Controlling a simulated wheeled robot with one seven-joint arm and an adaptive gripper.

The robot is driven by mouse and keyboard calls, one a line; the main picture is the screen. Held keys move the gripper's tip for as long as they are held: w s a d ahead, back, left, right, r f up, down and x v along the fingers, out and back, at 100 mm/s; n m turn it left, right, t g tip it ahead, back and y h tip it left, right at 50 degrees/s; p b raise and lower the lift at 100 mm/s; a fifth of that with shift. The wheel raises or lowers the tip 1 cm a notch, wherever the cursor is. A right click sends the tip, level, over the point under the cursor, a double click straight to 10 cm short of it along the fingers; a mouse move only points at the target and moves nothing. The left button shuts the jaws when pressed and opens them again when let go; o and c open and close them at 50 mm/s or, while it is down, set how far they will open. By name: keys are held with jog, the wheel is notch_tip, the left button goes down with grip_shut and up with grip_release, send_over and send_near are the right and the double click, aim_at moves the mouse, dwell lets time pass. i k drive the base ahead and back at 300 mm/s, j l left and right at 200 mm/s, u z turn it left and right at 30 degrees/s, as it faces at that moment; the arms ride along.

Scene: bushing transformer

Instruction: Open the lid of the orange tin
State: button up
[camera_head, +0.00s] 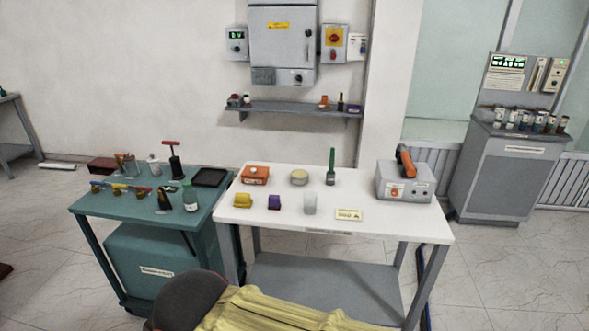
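The orange tin (255,174) sits at the back left of the white table (352,225). It is a low, box-shaped tin with small marks on its front. Its lid looks shut, but it is too small in the view to be sure. My gripper is not in view, so where it is relative to the tin cannot be seen.
On the white table are a round pale tin (299,177), a green-handled brush (331,168), a yellow block (243,201), a purple block (274,202), a clear cup (310,203) and a grey device (404,188). A green workbench (122,212) with bottles and tools stands left.

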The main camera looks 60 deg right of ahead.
aim_at(249, 171)
jog(key=z, duration=1.75)
jog(key=i+u, duration=0.4)
jog(key=i, duration=0.6)
